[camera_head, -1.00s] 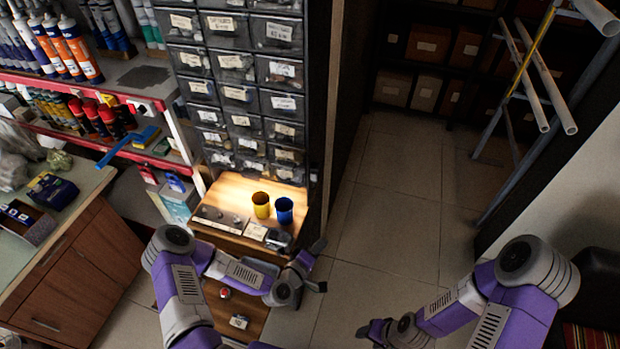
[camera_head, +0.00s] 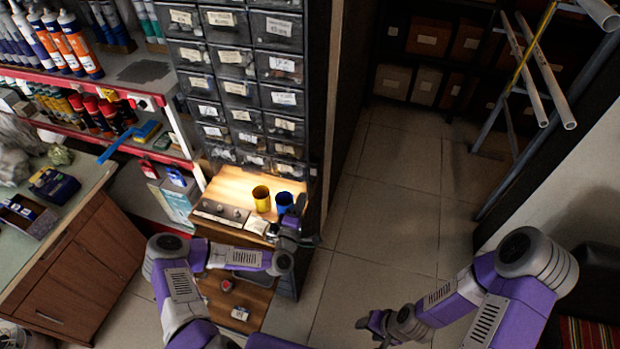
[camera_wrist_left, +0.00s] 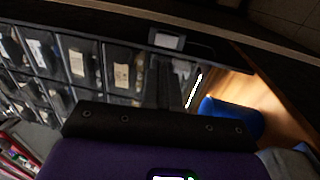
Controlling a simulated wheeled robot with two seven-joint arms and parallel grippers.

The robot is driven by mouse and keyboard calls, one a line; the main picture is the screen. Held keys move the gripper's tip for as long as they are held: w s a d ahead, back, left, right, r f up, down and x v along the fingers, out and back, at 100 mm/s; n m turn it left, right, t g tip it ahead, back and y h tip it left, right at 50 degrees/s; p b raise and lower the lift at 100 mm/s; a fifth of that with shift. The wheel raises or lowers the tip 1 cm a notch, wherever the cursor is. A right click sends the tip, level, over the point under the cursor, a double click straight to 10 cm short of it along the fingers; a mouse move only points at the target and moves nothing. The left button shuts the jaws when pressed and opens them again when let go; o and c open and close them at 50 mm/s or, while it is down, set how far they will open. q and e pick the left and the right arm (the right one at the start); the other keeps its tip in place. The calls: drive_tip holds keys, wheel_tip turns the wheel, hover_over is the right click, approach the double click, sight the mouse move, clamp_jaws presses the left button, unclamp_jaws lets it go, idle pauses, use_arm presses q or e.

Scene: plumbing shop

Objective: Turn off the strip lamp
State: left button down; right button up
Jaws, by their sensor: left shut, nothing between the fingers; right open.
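The strip lamp shows in the left wrist view as a thin bright white line (camera_wrist_left: 194,92) beside the drawers, and it is lit. In the head view its body is hidden, but its warm light falls on the wooden shelf top (camera_head: 236,184). My left gripper (camera_head: 298,207) is shut and empty, at the right end of that shelf just beside the blue cup (camera_head: 283,201). In the left wrist view the dark fingers (camera_wrist_left: 172,88) point towards the cabinet, close to the lit line. I cannot make out a switch for certain. My right gripper (camera_head: 370,322) is open and low over the floor.
A yellow cup (camera_head: 261,198) stands left of the blue cup. The drawer cabinet (camera_head: 243,85) rises behind the shelf, with a dark upright panel on its right. A counter (camera_head: 85,190) stands at the left. The tiled floor (camera_head: 395,190) to the right is clear.

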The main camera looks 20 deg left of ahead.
sight(312, 170)
use_arm(q)
drive_tip(key=w, duration=0.6)
drive_tip(key=w+r, duration=0.1)
drive_tip(key=w, duration=0.2)
drive_tip(key=shift+w+d+r+b, duration=0.1)
drive_tip(key=shift+d+b, duration=0.1)
drive_tip(key=shift+b, duration=0.15)
use_arm(e)
drive_tip(key=shift+f, duration=0.35)
use_arm(q)
drive_tip(key=shift+a, duration=0.1)
use_arm(e)
drive_tip(key=shift+r, duration=0.1)
